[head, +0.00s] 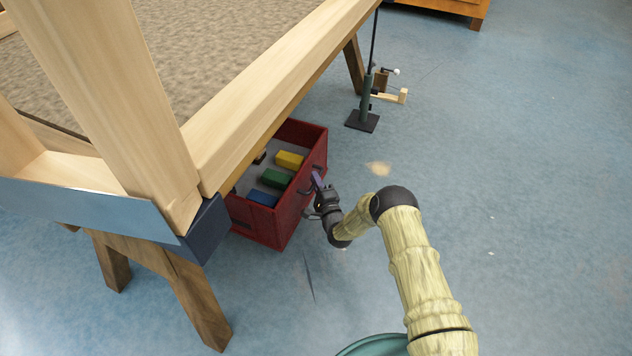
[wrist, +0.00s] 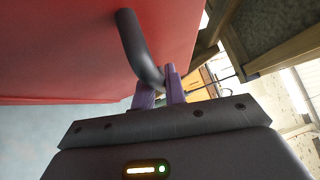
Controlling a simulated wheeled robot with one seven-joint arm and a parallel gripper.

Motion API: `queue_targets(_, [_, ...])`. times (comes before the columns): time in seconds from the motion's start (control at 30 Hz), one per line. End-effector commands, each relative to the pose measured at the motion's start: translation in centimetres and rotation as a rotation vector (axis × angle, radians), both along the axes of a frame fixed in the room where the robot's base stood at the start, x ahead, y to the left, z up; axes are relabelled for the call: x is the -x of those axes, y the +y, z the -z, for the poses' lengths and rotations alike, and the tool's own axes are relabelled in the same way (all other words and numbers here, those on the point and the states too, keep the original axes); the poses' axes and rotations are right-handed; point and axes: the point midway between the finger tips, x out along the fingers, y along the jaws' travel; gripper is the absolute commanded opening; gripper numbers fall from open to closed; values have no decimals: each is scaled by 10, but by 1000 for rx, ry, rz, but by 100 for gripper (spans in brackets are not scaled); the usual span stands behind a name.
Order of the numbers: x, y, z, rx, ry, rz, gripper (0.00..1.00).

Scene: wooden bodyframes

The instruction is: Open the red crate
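The red crate (head: 285,222) sits like a drawer under the wooden frame, pulled out so that its inside shows. Blue (head: 263,198), green (head: 276,178) and yellow (head: 289,160) blocks lie in it. Its dark bar handle (wrist: 134,42) is on the front face. My gripper (head: 318,181) is at that front, and in the wrist view its two purple fingers (wrist: 160,86) stand close on either side of the handle's near end, looking shut on it. The crate's rear end is hidden under the frame.
The pale wooden frame (head: 270,90) rests on brown trestle legs (head: 190,290) to the left. A dark stand (head: 364,112) with small wooden parts is on the floor beyond the crate. The blue floor to the right is mostly clear.

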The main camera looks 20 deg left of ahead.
Motion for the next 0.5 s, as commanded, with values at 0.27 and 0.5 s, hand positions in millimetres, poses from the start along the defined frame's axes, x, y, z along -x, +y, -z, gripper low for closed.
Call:
queue_targets(0.27, [0,0,0,1,1,0,0])
queue_targets(0.5, [1,-11,0,2,3,2,0])
